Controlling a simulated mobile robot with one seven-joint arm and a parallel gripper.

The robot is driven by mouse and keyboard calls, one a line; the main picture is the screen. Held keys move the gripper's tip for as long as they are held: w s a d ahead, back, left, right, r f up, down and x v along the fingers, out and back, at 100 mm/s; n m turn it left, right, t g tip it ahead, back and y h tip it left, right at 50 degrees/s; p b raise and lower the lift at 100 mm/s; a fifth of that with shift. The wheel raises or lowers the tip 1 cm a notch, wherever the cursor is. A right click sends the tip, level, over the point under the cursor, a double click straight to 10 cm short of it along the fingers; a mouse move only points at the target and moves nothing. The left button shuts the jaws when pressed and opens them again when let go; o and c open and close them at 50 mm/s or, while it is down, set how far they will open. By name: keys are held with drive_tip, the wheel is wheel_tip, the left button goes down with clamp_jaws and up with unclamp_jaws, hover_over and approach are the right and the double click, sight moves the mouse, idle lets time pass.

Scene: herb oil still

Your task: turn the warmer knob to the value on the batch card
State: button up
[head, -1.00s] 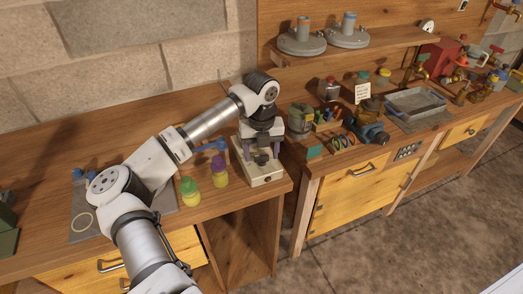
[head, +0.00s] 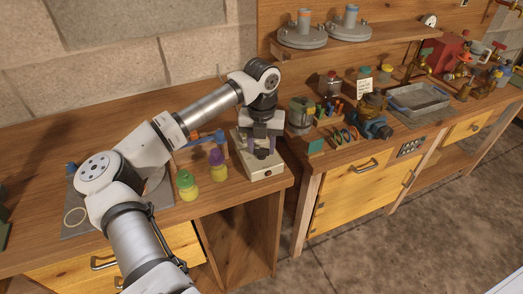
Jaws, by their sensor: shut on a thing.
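The cream box (head: 266,175), which looks like the warmer, stands at the right end of the left bench. A small dark round detail, perhaps its knob (head: 267,173), shows on its front face. My gripper (head: 262,152) points down over the box's top and is shut on a small dark piece there. The fingers mostly hide this piece, so I cannot tell what it is. A white card (head: 365,87) with writing, perhaps the batch card, stands at the back of the right bench. Its text is too small to read.
A green-capped jar (head: 186,187) and a purple-capped jar (head: 218,166) stand just left of the box. On the right bench are a grey tray (head: 420,100), a blue-grey device (head: 372,125) and several small tools. A shelf (head: 350,50) holds two grey flanged pieces.

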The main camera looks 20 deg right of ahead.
drive_tip(key=m+b, duration=0.1)
drive_tip(key=m, duration=0.1)
drive_tip(key=m+b, duration=0.1)
drive_tip(key=b, duration=0.1)
drive_tip(key=shift+f+m, duration=0.2)
drive_tip(key=shift+m, duration=0.2)
drive_tip(key=m+b, duration=0.3)
drive_tip(key=m, duration=0.1)
drive_tip(key=shift+r+m, duration=0.1)
drive_tip(key=shift+m, duration=0.2)
drive_tip(key=m+b, duration=0.1)
drive_tip(key=m, duration=0.3)
drive_tip(key=shift+r+b, duration=0.1)
drive_tip(key=shift+b, duration=0.3)
drive_tip(key=shift+m, duration=2.2)
drive_tip(key=shift+r, duration=0.1)
drive_tip(key=o, duration=1)
drive_tip(key=shift+b, duration=0.3)
